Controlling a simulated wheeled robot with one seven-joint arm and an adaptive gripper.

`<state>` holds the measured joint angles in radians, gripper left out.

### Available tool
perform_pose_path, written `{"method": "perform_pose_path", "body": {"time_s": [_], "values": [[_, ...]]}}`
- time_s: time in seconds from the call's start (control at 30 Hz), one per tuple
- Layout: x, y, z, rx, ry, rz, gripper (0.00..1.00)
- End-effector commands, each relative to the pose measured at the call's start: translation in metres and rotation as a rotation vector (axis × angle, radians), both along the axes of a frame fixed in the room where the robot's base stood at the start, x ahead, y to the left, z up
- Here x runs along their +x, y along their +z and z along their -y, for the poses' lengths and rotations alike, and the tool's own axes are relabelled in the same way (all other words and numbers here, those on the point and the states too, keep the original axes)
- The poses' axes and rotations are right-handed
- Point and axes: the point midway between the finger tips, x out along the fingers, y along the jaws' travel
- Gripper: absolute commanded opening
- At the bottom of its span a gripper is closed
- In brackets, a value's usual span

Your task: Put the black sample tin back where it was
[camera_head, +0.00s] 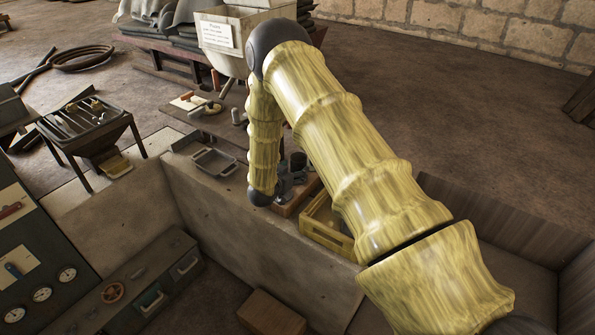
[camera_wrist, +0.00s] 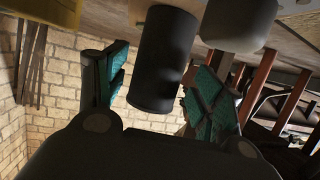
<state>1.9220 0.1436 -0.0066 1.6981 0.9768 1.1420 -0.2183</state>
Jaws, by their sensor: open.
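The black sample tin (camera_wrist: 163,55) is a dark cylinder in the wrist view, between the two spread fingers of my gripper (camera_wrist: 158,88). A gap shows between the tin and the left finger; whether the right finger touches it I cannot tell. The fingers have teal pads and are open. In the head view, my gripper (camera_head: 284,186) is a small dark shape beside my arm's wrist, low over the ledge. A dark cylinder (camera_head: 298,161) stands just behind it there, probably the tin. My arm hides part of this area.
A grey rounded container (camera_wrist: 238,22) is close to the tin's right in the wrist view. In the head view, a yellow crate (camera_head: 327,238) lies right of my gripper and a shallow metal tray (camera_head: 213,162) lies left on the ledge (camera_head: 235,215). A tool stand (camera_head: 88,118) is farther left.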

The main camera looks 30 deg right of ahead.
Motion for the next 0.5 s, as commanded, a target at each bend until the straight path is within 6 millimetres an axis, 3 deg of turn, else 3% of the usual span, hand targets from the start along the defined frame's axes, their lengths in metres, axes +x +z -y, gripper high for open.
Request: {"method": "perform_pose_path", "body": {"time_s": [0.3, 0.5], "values": [[-0.026, 0.017, -0.045, 0.001, 0.001, -0.001, 0.68], [-0.034, 0.023, -0.058, -0.001, 0.001, 0.0, 0.68]]}}
